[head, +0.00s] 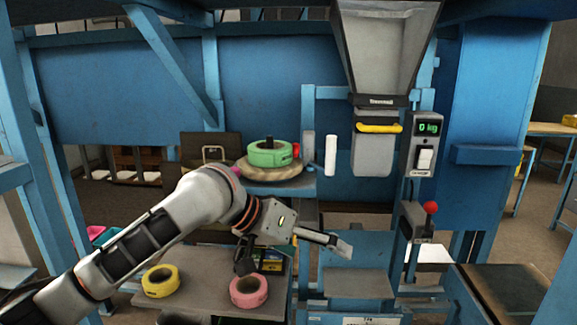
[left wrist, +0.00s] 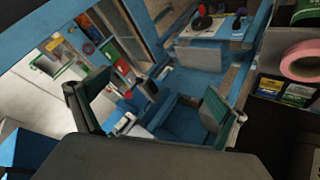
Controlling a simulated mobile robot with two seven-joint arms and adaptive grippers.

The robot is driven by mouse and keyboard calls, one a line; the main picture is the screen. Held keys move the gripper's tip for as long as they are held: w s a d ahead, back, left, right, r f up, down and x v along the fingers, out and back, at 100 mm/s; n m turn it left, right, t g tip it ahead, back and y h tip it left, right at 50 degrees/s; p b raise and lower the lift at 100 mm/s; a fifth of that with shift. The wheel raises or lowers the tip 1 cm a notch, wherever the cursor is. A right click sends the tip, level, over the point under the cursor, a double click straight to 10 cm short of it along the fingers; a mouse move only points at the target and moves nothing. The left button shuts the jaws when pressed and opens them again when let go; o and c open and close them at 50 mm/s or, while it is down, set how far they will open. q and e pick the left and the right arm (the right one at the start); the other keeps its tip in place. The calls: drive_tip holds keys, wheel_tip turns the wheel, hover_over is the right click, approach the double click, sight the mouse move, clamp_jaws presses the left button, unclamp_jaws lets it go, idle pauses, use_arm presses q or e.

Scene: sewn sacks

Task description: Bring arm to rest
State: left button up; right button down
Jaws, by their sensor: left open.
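My left arm (head: 165,225) comes in from the left and reaches over the grey table. My left gripper (head: 293,257) is open, with its two fingers spread wide apart. One finger points right toward the blue stand and the other points down above the table. In the left wrist view the gripper (left wrist: 155,105) has nothing between its fingers; beyond them are blue panels. My right arm and right gripper are not in view.
A pink tape roll (head: 249,301) lies just below the gripper, with a yellow roll (head: 161,290) to its left. A green roll (head: 269,160) sits on a round plate behind. A hopper (head: 385,45), a scale display (head: 428,128) and a red-knobbed lever (head: 430,207) stand to the right.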

use_arm(q)
drive_tip(key=s+a+f+n+t, duration=0.1)
drive_tip(key=a+f+n+t, duration=0.3)
drive_tip(key=f, duration=1)
drive_tip(key=s+a+f+t, duration=0.15)
drive_tip(key=a+f, duration=0.35)
drive_tip(key=f, duration=0.9)
drive_tip(key=s+a+f+m+t+y, duration=0.1)
drive_tip(key=s+a+f+y, duration=0.6)
drive_tip(key=s+a+f, duration=1)
drive_tip(key=s+a, duration=0.1)
drive_tip(key=s, duration=0.2)
drive_tip(key=shift+s+a, duration=0.4)
drive_tip(key=shift+f+t, duration=0.1)
drive_tip(key=shift+t, duration=0.15)
